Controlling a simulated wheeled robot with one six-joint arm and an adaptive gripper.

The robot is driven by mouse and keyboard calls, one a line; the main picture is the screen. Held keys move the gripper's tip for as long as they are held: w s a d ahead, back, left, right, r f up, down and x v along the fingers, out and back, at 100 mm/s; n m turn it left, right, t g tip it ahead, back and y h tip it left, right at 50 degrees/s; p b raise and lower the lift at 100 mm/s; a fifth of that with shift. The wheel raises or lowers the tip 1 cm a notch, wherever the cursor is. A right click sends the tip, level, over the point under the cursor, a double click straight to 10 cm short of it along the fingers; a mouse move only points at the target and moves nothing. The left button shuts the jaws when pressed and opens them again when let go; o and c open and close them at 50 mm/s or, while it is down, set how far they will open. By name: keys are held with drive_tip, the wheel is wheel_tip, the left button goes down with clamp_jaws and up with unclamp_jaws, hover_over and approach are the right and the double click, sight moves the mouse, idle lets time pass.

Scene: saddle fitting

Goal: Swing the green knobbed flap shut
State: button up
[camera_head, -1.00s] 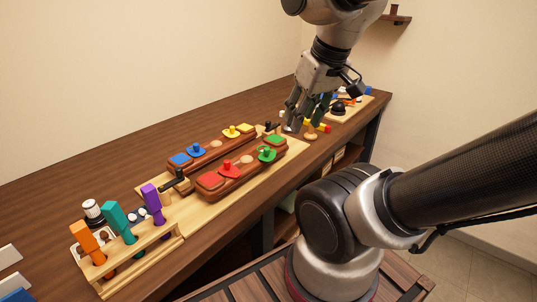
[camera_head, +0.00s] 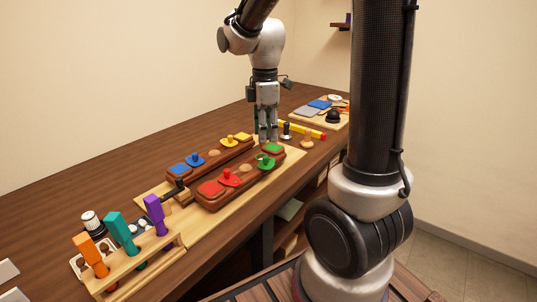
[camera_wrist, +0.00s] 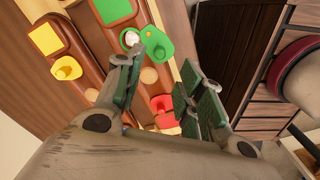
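The green knobbed flap (camera_head: 266,161) lies on the front reddish-brown wooden block (camera_head: 240,183), near its right end beside a green square pad (camera_head: 272,147). In the wrist view the flap (camera_wrist: 157,45) is swung out over the block's edge, with a pale pivot at one end. A bare round wooden disc (camera_wrist: 149,75) shows beside it.
Red (camera_head: 229,177), blue (camera_head: 195,159) and yellow (camera_head: 229,140) knobbed flaps sit on the two blocks. A black-handled clamp (camera_head: 176,190) stands at the left. A rack of coloured handles (camera_head: 140,256) is at the front left. A yellow-and-red bar (camera_head: 302,129) lies behind the gripper.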

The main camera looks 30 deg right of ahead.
sight(266, 157)
drive_tip(key=shift+n, duration=0.5)
drive_tip(key=shift+f, duration=0.2)
wheel_tip(266, 157, down, 8)
drive_tip(key=shift+r, duration=0.25)
drive_tip(key=shift+c, duration=0.3)
clamp_jaws()
